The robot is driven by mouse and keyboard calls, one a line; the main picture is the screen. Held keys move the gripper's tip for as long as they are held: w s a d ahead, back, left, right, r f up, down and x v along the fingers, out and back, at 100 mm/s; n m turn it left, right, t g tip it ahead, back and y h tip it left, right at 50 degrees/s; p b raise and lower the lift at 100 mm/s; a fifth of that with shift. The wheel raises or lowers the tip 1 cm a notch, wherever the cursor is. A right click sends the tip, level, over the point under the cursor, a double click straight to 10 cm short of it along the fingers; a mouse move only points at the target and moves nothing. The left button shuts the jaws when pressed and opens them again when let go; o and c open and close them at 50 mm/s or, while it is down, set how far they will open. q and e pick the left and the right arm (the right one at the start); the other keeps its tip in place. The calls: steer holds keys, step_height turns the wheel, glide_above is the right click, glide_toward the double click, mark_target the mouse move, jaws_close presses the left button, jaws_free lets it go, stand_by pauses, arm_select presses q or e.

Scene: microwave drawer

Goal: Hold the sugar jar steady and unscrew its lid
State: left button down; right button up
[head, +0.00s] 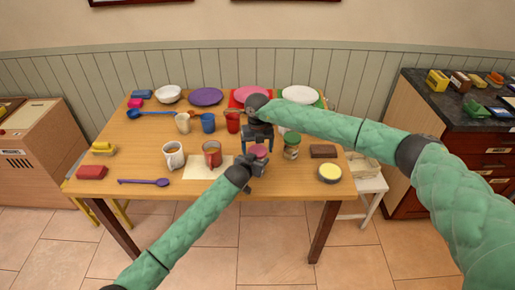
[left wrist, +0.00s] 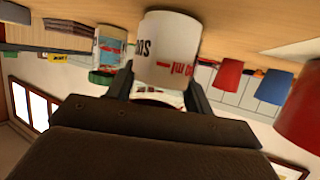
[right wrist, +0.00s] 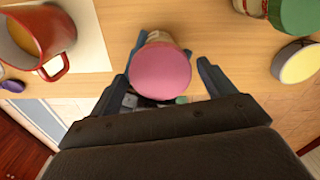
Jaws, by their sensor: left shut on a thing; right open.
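The sugar jar with a pink lid (head: 259,151) stands near the table's front edge. My left gripper (head: 257,165) is shut around its body from the front. The left wrist view shows the white jar body (left wrist: 166,48), with dark and red lettering, between the fingers. My right gripper (head: 258,143) is above the jar, pointing down and open. In the right wrist view the round pink lid (right wrist: 160,71) lies between the spread fingers, with a gap on the right side. The lid is on the jar; whether it is loose I cannot tell.
A green-lidded jar (head: 291,145) stands close right of the sugar jar. A red mug (head: 212,154) and a white mug (head: 173,155) are to the left. A yellow-topped round tin (head: 329,173) and a brown block (head: 323,151) lie to the right. Cups and plates stand behind.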

steer(key=shift+r, duration=2.2)
steer(key=shift+s+f, duration=0.2)
steer(key=shift+f, duration=0.1)
steer(key=shift+s+a+f+y, duration=0.15)
steer(key=shift+s+a+f, duration=0.1)
steer(key=shift+a, duration=0.25)
steer(key=shift+s+a+f+y, duration=0.1)
steer(key=shift+s+a+y, duration=0.1)
steer(key=shift+a, duration=0.25)
steer(key=r+m, duration=0.1)
steer(key=w+r+m, duration=0.1)
steer(key=r, duration=0.1)
steer(key=r+m, duration=0.1)
steer(key=shift+w+d+r, duration=0.2)
steer(key=shift+d+r, duration=0.1)
steer(key=shift+d+r+m, duration=0.15)
steer(key=shift+d+m, duration=0.1)
steer(key=shift+m, duration=0.45)
steer(key=shift+d+m, duration=0.4)
steer(key=shift+m, duration=0.7)
steer(key=shift+f, duration=4)
